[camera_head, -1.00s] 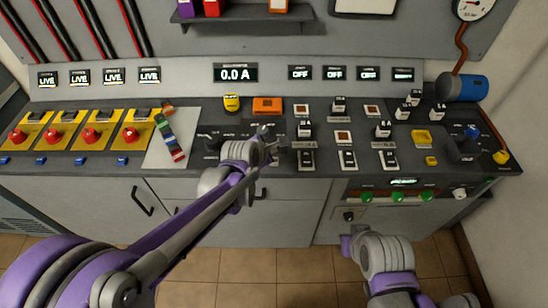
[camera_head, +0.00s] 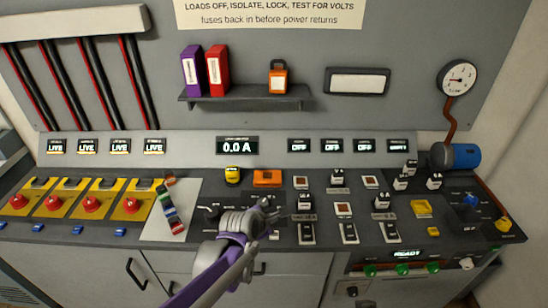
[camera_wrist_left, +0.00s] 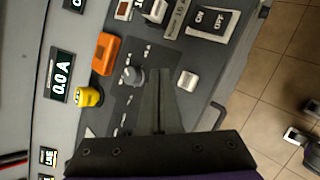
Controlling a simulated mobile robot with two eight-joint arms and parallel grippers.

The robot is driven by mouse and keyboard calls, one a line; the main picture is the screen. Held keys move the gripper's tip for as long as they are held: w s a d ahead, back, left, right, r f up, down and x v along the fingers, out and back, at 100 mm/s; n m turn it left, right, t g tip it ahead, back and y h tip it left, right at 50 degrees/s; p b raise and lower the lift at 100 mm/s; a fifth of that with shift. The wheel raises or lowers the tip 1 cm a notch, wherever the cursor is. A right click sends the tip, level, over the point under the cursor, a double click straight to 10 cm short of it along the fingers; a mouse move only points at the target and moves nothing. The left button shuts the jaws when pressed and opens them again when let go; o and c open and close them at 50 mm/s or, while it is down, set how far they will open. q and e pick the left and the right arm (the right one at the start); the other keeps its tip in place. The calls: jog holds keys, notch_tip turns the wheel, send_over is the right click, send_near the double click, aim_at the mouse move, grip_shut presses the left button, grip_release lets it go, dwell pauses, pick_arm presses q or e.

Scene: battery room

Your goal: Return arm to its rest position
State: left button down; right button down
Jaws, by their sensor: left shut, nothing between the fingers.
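My left gripper (camera_head: 271,216) is over the front middle of the dark control panel (camera_head: 100,236) in the head view. It is shut and empty. In the left wrist view its closed fingers (camera_wrist_left: 160,90) point at the panel between a grey knob and a light switch cap; whether they touch the panel I cannot tell. My right gripper does not show in the head view now.
Red knobs on yellow plates (camera_head: 92,204) are at left. A shelf (camera_head: 245,98) holds binders above.

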pick_arm(q)
jog(key=s+a+m+g+y, duration=0.1)
jog(key=s+a+m+y, duration=0.1)
jog(key=s+a+m, duration=0.6)
jog(key=s+a+m+g+y, duration=0.1)
jog(key=s+a+m, duration=0.8)
jog(key=s+m, duration=0.5)
jog(key=s, duration=0.5)
jog(key=shift+f+g+y, duration=0.3)
jog(key=shift+g+y, duration=0.1)
